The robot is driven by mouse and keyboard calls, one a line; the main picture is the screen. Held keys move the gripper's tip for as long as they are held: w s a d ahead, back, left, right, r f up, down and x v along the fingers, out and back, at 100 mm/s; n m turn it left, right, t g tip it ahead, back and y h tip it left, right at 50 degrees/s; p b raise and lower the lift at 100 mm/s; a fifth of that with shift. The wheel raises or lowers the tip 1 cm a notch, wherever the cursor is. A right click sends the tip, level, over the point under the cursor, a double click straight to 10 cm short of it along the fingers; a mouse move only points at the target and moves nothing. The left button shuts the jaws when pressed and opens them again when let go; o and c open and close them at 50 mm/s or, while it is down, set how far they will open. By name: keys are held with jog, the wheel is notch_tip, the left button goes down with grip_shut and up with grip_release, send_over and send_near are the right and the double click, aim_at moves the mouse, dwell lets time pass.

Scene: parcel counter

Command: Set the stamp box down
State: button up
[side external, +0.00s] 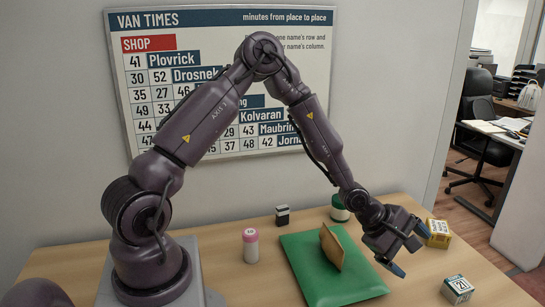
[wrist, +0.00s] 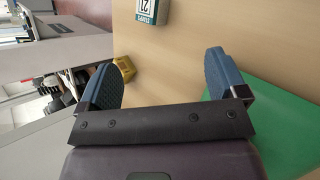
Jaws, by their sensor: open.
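A small white box with a dark green band and the number 21 (side external: 457,289) sits on the table at the front right; I take it to be the stamp box. It also shows at the top of the wrist view (wrist: 147,11), partly cut off by the frame edge. My gripper (side external: 408,246) is open, with its blue-tipped fingers apart and nothing between them. In the wrist view, bare table lies between the fingertips (wrist: 164,74). The gripper is above the table, behind and left of the box in the side view, and apart from it.
A yellow box (side external: 438,233) stands just beyond my gripper. A green mat (side external: 300,259) carries an upright brown piece (side external: 332,249). A pink-capped jar (side external: 250,246), a dark stamp-like block (side external: 282,216) and a green-white jar (side external: 340,209) stand behind. The table is clear around the white box.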

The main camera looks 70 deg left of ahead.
jog(key=s+a+r+m+g+y, duration=0.1)
jog(key=s+a+r+m+y, duration=0.1)
jog(key=s+r+m, duration=0.5)
jog(key=s+a+r+m+g+y, duration=0.1)
jog(key=s+r+m+y, duration=0.25)
jog(key=r, duration=0.55)
jog(key=s+r+m, duration=0.3)
jog(key=s+m, duration=0.2)
jog(key=s, duration=0.4)
jog(key=s+r+m+g+h, duration=0.1)
jog(key=s+r+m, duration=0.3)
jog(key=s, duration=0.5)
jog(key=shift+m, duration=0.45)
